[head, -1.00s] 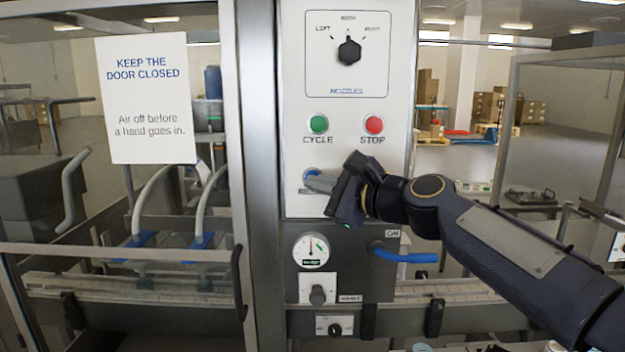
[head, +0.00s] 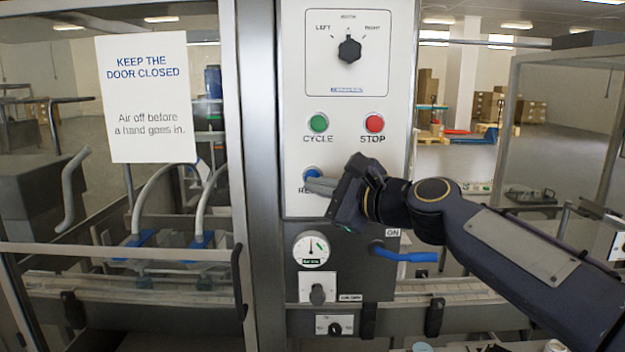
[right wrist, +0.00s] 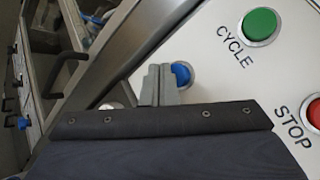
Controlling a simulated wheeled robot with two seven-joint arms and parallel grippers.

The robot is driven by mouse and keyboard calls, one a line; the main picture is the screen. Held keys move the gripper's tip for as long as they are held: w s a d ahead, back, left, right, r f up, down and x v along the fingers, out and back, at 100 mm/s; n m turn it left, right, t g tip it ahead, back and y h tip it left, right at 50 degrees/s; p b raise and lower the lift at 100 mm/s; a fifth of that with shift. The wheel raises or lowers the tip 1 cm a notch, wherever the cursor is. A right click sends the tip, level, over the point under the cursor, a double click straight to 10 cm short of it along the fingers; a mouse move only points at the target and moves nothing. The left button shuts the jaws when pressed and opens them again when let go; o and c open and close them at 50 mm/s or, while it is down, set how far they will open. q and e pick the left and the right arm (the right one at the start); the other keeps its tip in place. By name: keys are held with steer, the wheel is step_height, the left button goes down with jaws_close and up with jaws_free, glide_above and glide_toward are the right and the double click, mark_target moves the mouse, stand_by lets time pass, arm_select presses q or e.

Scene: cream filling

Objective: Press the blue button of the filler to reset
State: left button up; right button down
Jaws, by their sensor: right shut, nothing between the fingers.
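The blue button (head: 311,174) sits low on the filler's white panel (head: 350,150), below the green CYCLE button (head: 319,123). Its label is partly covered by my gripper. My right gripper (head: 308,184) is shut and empty, its fingertips at the lower edge of the blue button in the head view. In the right wrist view the shut fingers (right wrist: 158,85) are beside the blue button (right wrist: 181,75), which shows just to their right. I cannot tell whether the tips touch it. My left gripper is not in view.
The red STOP button (head: 375,123) is right of the green one, with the nozzle selector knob (head: 349,51) above. Below are a gauge (head: 311,250), a blue lever (head: 405,254) and small knobs. A glass door with a sign (head: 147,98) stands left.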

steer(key=s, duration=0.5)
stand_by(0.4)
stand_by(0.5)
